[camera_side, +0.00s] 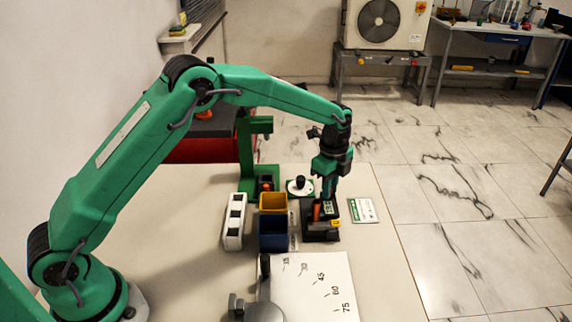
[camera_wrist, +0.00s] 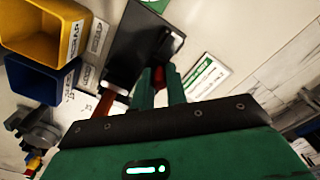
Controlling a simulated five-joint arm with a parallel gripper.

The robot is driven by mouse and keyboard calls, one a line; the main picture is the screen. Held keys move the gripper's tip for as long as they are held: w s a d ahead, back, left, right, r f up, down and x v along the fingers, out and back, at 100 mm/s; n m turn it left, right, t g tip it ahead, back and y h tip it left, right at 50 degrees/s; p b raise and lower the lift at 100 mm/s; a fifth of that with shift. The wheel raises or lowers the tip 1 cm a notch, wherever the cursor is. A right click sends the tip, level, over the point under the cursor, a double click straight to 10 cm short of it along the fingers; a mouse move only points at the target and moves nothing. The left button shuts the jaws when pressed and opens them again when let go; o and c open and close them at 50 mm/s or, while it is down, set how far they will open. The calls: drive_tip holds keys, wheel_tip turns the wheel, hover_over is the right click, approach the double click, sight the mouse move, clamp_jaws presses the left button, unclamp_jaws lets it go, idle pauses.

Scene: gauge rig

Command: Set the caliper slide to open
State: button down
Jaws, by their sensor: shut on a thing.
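A black block-like fixture (camera_side: 322,236), which I take to be the caliper, stands on the table at the right of the bins. It has an upright orange part (camera_side: 316,212) and a small yellow tag at its front. In the wrist view, the dark fixture (camera_wrist: 138,42) lies beyond my fingers, and the orange part (camera_wrist: 105,102) is left of them. My gripper (camera_side: 327,199) points down over the fixture. In the wrist view, my gripper (camera_wrist: 160,80) is shut on a small red piece (camera_wrist: 158,73), apparently the slide. The fingers hide most of it, so its setting cannot be read.
A yellow bin (camera_side: 272,201) and a blue bin (camera_side: 273,243) stand just left. A white holder (camera_side: 235,222), a round dial with a black knob (camera_side: 299,187) and a green-white card (camera_side: 363,210) are nearby. A lever (camera_side: 265,267) lies by an angle-marked sheet (camera_side: 318,290) in front.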

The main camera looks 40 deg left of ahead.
drive_tip(key=shift+w+a+r, duration=0.1)
drive_tip(key=shift+w+a, duration=1.05)
drive_tip(key=c, duration=1.4)
unclamp_jaws()
drive_tip(key=shift+r, duration=0.15)
wheel_tip(320, 180, up, 8)
drive_tip(key=shift+f, duration=0.25)
